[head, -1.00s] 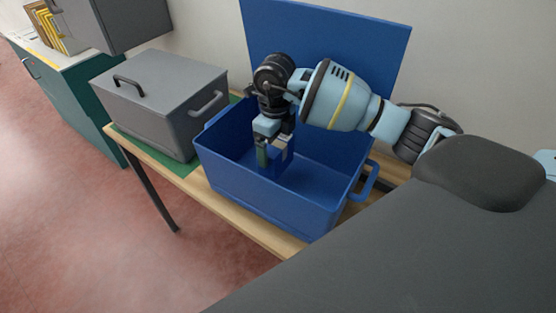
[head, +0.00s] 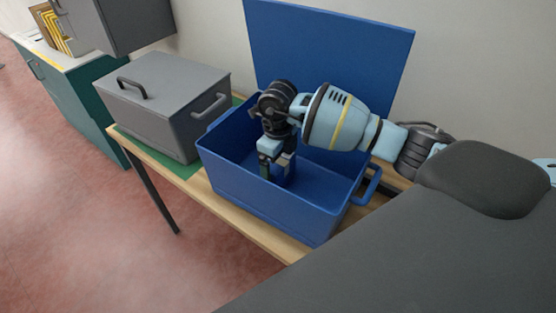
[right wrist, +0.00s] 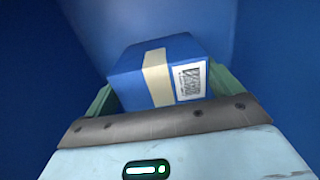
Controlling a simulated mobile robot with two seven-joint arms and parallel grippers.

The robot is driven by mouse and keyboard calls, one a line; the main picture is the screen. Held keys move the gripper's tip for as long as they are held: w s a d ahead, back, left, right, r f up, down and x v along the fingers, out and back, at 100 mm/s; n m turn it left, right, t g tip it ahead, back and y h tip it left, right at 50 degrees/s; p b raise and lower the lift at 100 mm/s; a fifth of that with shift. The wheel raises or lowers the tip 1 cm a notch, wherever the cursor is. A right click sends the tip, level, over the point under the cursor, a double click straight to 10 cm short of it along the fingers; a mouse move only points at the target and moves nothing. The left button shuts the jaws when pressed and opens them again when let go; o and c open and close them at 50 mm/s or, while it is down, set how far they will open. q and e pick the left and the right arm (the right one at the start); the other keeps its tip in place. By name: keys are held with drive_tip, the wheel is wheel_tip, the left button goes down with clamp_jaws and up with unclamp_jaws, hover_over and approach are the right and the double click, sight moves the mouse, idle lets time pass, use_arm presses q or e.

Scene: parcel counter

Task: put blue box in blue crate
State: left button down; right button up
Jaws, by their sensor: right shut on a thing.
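The blue crate (head: 268,205) stands on the wooden table with its blue lid (head: 335,45) raised behind it. My right gripper (head: 277,176) reaches down inside the crate. It is shut on the blue box, which has a beige tape strip and a white printed label; the box (right wrist: 135,75) shows between the green fingers in the right wrist view, with blue crate walls around it. In the head view the box is mostly hidden by the gripper and the crate. Whether the box touches the crate floor I cannot tell. My left gripper is not in view.
A grey lidded box (head: 165,100) with handles stands left of the crate on a green mat (head: 187,170). A teal cabinet (head: 85,100) is farther left. The crate's right handle (head: 372,185) sticks out. The red floor in front is clear.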

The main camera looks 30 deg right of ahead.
drive_tip(key=o, duration=0.9)
drive_tip(key=shift+f, duration=0.1)
drive_tip(key=shift+c, duration=0.2)
wheel_tip(320, 180, up, 12)
